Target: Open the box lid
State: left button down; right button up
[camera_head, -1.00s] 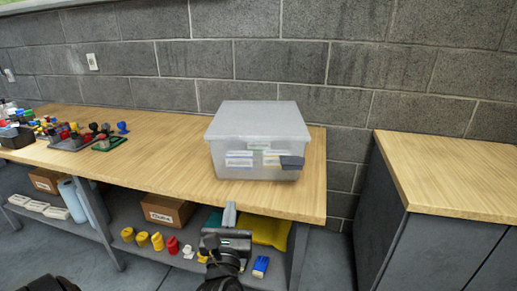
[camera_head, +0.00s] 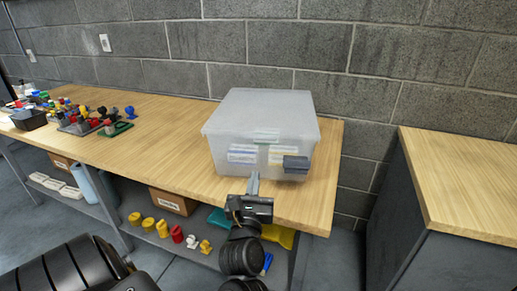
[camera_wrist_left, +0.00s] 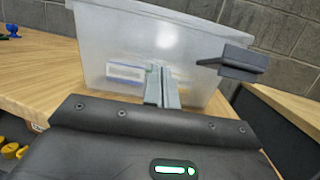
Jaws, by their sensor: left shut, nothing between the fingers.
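A translucent white box (camera_head: 225,155) stands on the wooden table with its flat lid (camera_head: 262,112) on top, closed. In the left wrist view the fingers (camera_wrist_left: 161,86) are together and empty. I cannot tell whether they touch the box. My right gripper is not in view.
The wooden table (camera_head: 160,130) has free room left of the box. Stamps and small coloured parts (camera_head: 85,120) stand at the far left. A shelf below holds a cardboard box (camera_head: 173,202) and several yellow pieces. A separate cabinet (camera_head: 470,170) stands at the right.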

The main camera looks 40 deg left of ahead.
pick_arm(q)
jog(key=x, duration=0.6)
jog(key=shift+r+p, duration=0.15)
jog(key=shift+p, duration=0.25)
notch_tip(320, 180, up, 3)
jog(key=shift+w+r+p, duration=0.1)
jog(key=shift+r+p, duration=0.1)
jog(key=shift+p, duration=0.7)
jog(key=shift+r, duration=0.2)
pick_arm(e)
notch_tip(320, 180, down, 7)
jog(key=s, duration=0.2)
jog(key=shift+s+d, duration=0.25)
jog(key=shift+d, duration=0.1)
pick_arm(q)
jog(key=shift+r, duration=0.1)
